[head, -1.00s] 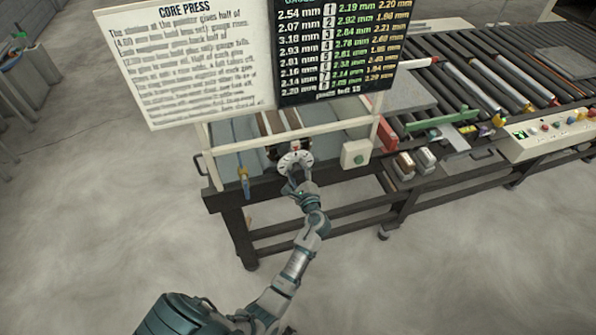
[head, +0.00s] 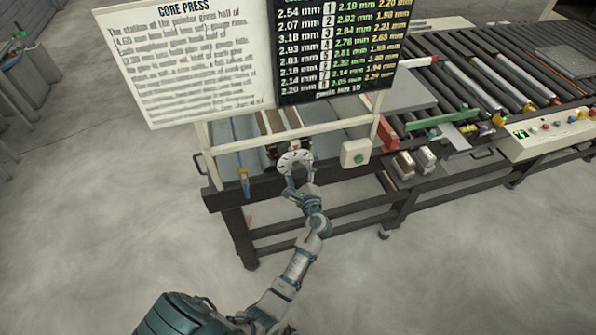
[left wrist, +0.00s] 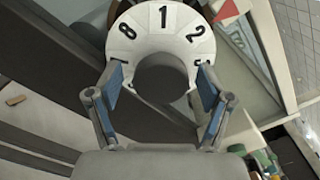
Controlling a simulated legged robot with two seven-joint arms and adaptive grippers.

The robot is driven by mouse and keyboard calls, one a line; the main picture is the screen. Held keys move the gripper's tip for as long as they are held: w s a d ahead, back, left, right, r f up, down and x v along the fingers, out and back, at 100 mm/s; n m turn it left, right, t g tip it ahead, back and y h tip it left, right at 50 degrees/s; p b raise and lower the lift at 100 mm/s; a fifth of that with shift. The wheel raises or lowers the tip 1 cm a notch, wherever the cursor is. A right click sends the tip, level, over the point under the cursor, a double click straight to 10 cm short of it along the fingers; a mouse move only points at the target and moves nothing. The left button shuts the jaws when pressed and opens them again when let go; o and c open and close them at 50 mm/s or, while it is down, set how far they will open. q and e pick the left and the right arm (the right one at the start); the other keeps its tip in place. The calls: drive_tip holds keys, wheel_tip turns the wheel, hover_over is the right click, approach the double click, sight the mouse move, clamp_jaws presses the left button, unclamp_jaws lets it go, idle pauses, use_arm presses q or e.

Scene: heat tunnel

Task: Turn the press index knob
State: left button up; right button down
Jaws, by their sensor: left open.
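The press index knob is a white numbered dial (head: 296,159) on the front of the press table in the head view. In the left wrist view the dial (left wrist: 160,32) shows the numbers 8, 1 and 2 and has a dark round hub (left wrist: 161,76). A red pointer (left wrist: 228,11) shows beside its upper right edge. My left gripper (head: 297,180) is just in front of the dial. In the left wrist view its blue-padded fingers (left wrist: 160,88) are open, one on each side of the hub, with gaps visible. My right gripper is not in view.
A Core Press sign (head: 190,60) and a gauge board (head: 338,45) stand above the table. A blue-handled item (head: 244,182) hangs at left. A roller conveyor (head: 480,75) runs right. The floor in front is open.

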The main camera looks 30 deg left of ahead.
use_arm(q)
drive_tip(key=v, duration=1.1)
drive_tip(key=shift+d+f, duration=0.1)
drive_tip(key=shift+d, duration=0.05)
drive_tip(key=shift+c, duration=0.2)
clamp_jaws()
drive_tip(key=shift+w, duration=0.1)
idle(0.8)
